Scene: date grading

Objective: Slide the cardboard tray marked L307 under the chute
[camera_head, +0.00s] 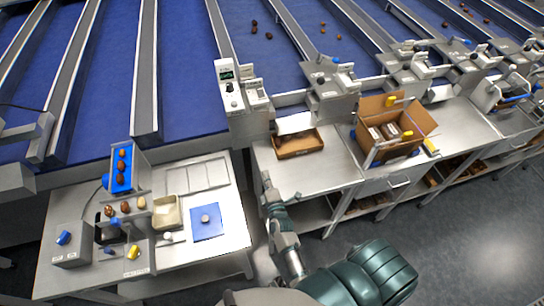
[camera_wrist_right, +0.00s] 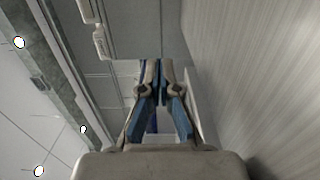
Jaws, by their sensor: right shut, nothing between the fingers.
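A shallow brown cardboard tray (camera_head: 298,152) sits on the steel bench, near its back left. Its inside looks dark, and I cannot read any mark on it. A grey chute unit (camera_head: 328,84) stands at the back of this bench, behind and to the right of the tray. My right gripper (camera_head: 267,181) is at the bench's left edge, in front of and left of the tray, apart from it. In the right wrist view its two fingers (camera_wrist_right: 161,72) are together with nothing between them. My left gripper does not show.
An open cardboard box (camera_head: 414,118) with cartons inside stands right of the tray. A grey unit with a small display (camera_head: 231,88) stands behind the tray's left. The left table carries a blue pad (camera_head: 207,234) and a beige dish (camera_head: 166,215). Bare steel lies before the tray.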

